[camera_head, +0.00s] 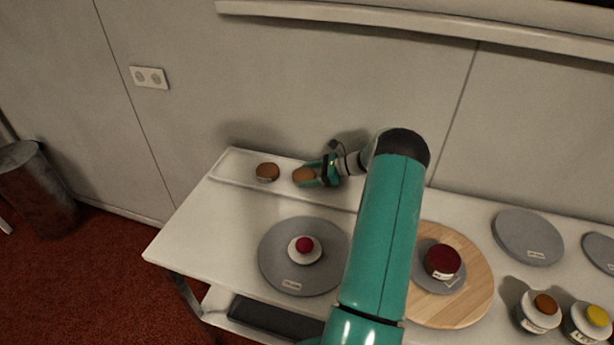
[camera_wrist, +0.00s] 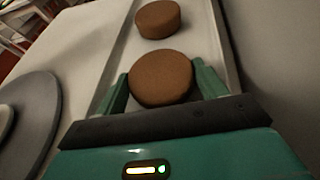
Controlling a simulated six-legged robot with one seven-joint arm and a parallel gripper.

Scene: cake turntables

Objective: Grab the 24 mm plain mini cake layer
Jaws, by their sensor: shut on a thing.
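Two plain brown cake layers are at the back left of the table, along a shallow white tray (camera_head: 222,172). My gripper (camera_head: 308,176) is shut on the right one, the plain mini cake layer (camera_head: 303,174). In the wrist view, this held cake layer (camera_wrist: 161,78) sits between the two green fingers of my gripper (camera_wrist: 162,84), one on each side. The other brown cake layer (camera_head: 267,171) stands apart to the left, and in the wrist view it (camera_wrist: 159,19) lies beyond the held one. I cannot tell whether the held layer is lifted off the tray.
A grey turntable (camera_head: 275,270) bears a white disc and a small red cake. A round wooden board (camera_head: 470,290) holds a grey disc with a dark red cake. More grey discs (camera_head: 528,237) and small cakes stand at right. The wall is close behind the tray.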

